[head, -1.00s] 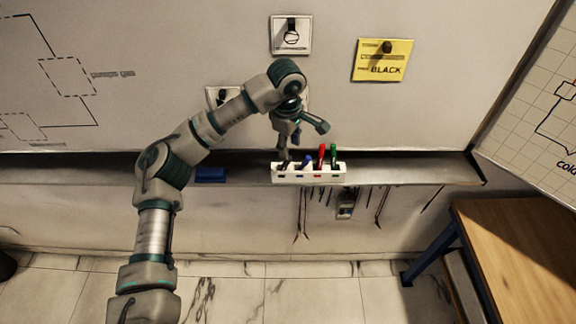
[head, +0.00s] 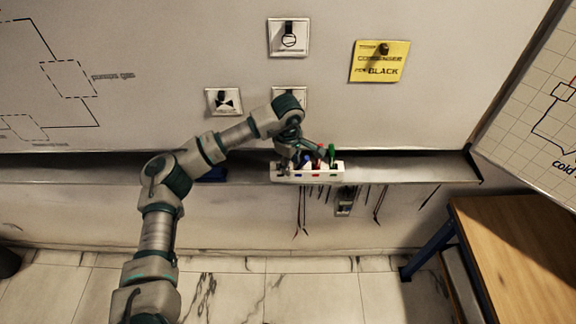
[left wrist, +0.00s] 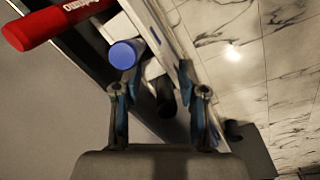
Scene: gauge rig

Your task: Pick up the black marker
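The black marker (left wrist: 165,98) shows in the left wrist view between the two fingers of my left gripper (left wrist: 161,75). The fingers are apart, with a gap seen on either side of the marker. In the head view my left gripper (head: 288,160) is low over the left end of the white marker holder (head: 310,178) and hides the black marker there. A blue marker (left wrist: 124,54) is close to the left finger in the wrist view, and a red marker (left wrist: 45,24) lies beyond it. My right gripper is not in view.
The holder sits on the ledge (head: 410,170) below the whiteboard. A green marker (head: 332,155) stands at its right. A yellow note (head: 380,62) reading BLACK is on the board. A wooden table (head: 520,240) stands at the right, and thin cables hang below the ledge.

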